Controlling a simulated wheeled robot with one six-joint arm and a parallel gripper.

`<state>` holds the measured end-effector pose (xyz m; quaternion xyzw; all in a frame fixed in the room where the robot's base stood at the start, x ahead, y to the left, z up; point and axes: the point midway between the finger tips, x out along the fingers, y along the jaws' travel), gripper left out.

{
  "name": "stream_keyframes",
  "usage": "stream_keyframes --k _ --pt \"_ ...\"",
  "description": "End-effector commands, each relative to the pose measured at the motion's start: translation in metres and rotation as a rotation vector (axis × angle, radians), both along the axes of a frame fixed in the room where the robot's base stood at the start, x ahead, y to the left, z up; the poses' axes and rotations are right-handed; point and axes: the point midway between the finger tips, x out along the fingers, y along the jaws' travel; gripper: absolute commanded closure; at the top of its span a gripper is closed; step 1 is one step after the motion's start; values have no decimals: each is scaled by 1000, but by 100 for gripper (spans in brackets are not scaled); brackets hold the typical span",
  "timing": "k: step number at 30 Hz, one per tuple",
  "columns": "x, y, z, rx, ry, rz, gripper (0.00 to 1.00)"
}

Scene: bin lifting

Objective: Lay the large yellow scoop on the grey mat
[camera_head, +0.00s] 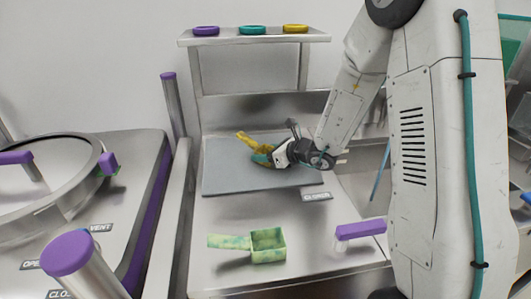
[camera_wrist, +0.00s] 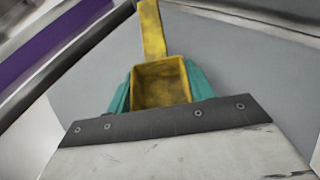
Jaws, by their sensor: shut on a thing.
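The yellow scoop (camera_head: 245,138) is over the grey mat (camera_head: 225,180) in the head view, its handle pointing up and left. In the wrist view the scoop (camera_wrist: 158,80) shows its open bowl toward the camera, with the handle running away to the top. My gripper (camera_head: 263,155) is shut on the scoop's bowl. Its teal fingers show on both sides of the bowl in the wrist view (camera_wrist: 160,90). The gripper hides part of the bowl in the head view. I cannot tell whether the scoop touches the mat (camera_wrist: 90,70).
A pale yellow-green scoop (camera_head: 267,245) with teal stains lies on the steel surface in front of the mat. A purple handle (camera_head: 361,229) is at the right front. A shelf (camera_head: 250,36) with purple, teal and yellow rings stands behind. The mat's left and front parts are clear.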

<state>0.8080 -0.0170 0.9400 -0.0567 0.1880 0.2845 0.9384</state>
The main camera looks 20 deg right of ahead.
Motion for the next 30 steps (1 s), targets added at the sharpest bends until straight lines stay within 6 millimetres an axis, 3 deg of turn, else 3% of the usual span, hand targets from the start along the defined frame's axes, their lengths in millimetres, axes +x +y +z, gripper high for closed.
stream_keyframes --k 2,3,4,5,17,30 --pt "0 0 -3 1 1 1 71" --pt "0 0 -2 0 0 1 36" --pt "0 0 -2 0 0 0 28" --pt "0 0 -2 0 0 1 26" --pt "-5 -4 4 0 1 -2 26" --pt "-73 -50 38 -1 0 -4 26"
